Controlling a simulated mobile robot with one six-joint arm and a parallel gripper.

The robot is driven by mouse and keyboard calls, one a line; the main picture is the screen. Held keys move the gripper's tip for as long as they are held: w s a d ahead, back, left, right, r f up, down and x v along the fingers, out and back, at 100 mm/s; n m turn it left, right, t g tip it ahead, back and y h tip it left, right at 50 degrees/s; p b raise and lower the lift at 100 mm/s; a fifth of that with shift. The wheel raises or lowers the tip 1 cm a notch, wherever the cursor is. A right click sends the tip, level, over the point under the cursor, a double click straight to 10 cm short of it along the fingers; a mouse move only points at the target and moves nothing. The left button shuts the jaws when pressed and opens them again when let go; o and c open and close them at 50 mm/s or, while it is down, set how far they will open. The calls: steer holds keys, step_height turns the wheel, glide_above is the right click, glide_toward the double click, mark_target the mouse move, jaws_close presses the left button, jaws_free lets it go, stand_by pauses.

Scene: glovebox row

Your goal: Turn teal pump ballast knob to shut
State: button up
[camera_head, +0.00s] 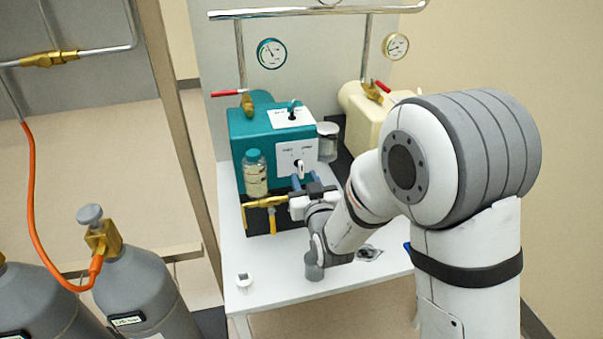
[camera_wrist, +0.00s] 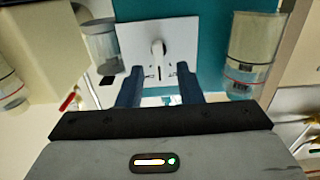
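The teal pump (camera_head: 240,125) stands on a white table, and its teal face also shows in the wrist view (camera_wrist: 208,62). On its front is a white plate (camera_head: 290,154) with a white ballast knob (camera_head: 299,168). In the wrist view the knob (camera_wrist: 158,50) stands near the plate's middle, with small markings below it. My gripper (camera_head: 304,182) is in front of the plate. In the wrist view its two blue fingers (camera_wrist: 158,85) are apart, with nothing between them. The knob lies just beyond the fingertips. The plate's lettering is too small to read.
A bottle (camera_head: 255,175) with a teal cap and a clear jar (camera_head: 327,142) flank the plate. A brass valve with a yellow handle (camera_head: 264,202) sits low at the left. A cream pump (camera_head: 368,120) stands at the right. Grey cylinders (camera_head: 150,290) stand at the lower left.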

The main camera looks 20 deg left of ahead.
steer(key=v, duration=0.4)
stand_by(0.3)
steer(key=s+d+r+m+g+h+p, duration=0.1)
steer(key=d+r+m+g+h+p, duration=0.15)
steer(key=d+r+p, duration=0.45)
steer(key=s+d+r+m+g+h+p, duration=0.1)
steer(key=d+r+g+h+p, duration=0.25)
steer(key=d, duration=0.75)
steer(key=s+d+r+m+g+h+p, duration=0.1)
steer(key=s+d+r+g+p, duration=0.2)
steer(key=s+d, duration=0.3)
steer(key=s+d+r+m+g+h+p, duration=0.2)
steer(key=s+d+r, duration=0.4)
steer(key=s, duration=0.6)
steer(key=shift+s+d+g+h+p, duration=0.3)
steer(key=shift+d+g+p, duration=0.45)
steer(key=shift+p, duration=0.25)
